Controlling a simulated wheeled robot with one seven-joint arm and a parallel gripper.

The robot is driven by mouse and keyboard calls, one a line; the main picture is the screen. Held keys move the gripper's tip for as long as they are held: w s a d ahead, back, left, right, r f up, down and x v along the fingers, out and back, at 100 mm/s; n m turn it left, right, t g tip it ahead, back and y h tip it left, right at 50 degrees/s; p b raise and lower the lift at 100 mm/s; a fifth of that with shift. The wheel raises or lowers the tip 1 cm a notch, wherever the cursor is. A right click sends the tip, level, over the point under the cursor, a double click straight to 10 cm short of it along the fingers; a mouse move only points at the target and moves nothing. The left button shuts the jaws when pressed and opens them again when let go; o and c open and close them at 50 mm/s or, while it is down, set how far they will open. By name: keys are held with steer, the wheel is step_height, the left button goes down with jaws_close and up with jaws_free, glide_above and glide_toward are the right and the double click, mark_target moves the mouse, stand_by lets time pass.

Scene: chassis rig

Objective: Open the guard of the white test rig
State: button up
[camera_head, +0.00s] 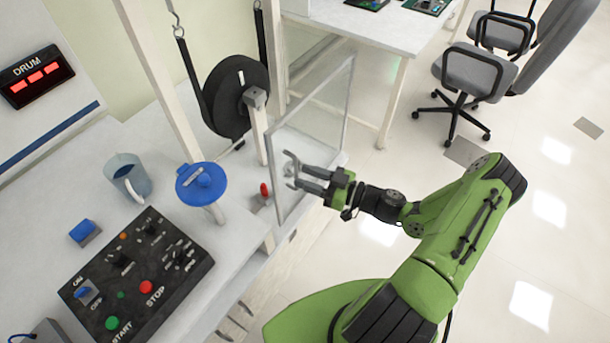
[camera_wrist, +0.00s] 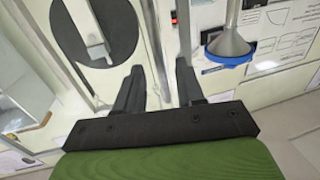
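The guard (camera_head: 325,95) is a clear panel in a pale frame, standing upright at the right side of the white test rig's bench (camera_head: 225,255). I cannot tell whether it is ajar, and no handle is clear. My gripper (camera_head: 290,169) is at the panel's lower near part, fingers spread and pointing left. In the head view it overlaps the panel; contact is unclear. The wrist view shows my gripper (camera_wrist: 159,68) with a wide gap between its fingers and a pale upright strip behind the gap.
A red-handled lever (camera_head: 264,190) and a blue round-topped post (camera_head: 202,184) stand left of my gripper. A control box (camera_head: 137,272) and a mug (camera_head: 127,178) are farther left.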

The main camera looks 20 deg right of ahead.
steer(key=shift+w+a, duration=0.35)
steer(key=shift+a, duration=0.1)
jaws_close()
